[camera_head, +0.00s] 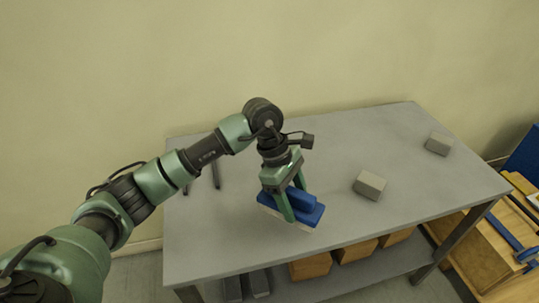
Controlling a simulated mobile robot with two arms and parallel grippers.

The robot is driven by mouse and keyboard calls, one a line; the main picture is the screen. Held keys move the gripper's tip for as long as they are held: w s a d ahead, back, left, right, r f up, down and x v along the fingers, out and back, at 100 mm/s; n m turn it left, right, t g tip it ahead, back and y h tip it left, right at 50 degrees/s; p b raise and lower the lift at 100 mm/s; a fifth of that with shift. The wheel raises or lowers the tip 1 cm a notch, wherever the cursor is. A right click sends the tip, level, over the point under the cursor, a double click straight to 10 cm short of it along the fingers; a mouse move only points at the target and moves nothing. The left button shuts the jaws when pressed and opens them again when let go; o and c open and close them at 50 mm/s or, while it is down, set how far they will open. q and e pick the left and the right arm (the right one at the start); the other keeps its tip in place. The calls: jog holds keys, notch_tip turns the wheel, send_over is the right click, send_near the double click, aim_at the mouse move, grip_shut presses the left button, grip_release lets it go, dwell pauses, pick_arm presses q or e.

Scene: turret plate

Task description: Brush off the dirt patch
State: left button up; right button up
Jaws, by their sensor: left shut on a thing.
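My left gripper (286,205) points down over the grey table (410,200), left of its middle. It is shut on a blue brush (306,211) with a pale underside. The brush is low at the table top; I cannot tell whether it touches the surface. No dirt patch can be made out; it may be hidden under the brush or my arm. My right gripper is not in view.
A grey block (369,185) lies right of the brush, and another block (439,143) lies near the far right corner. Thin dark bars (216,174) lie at the left. Orange-brown boxes (311,267) are on the lower shelf. A wooden bench (480,255) stands at the right.

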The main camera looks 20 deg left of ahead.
pick_arm(q)
jog(key=shift+r+p, duration=0.45)
jog(key=shift+r, duration=0.9)
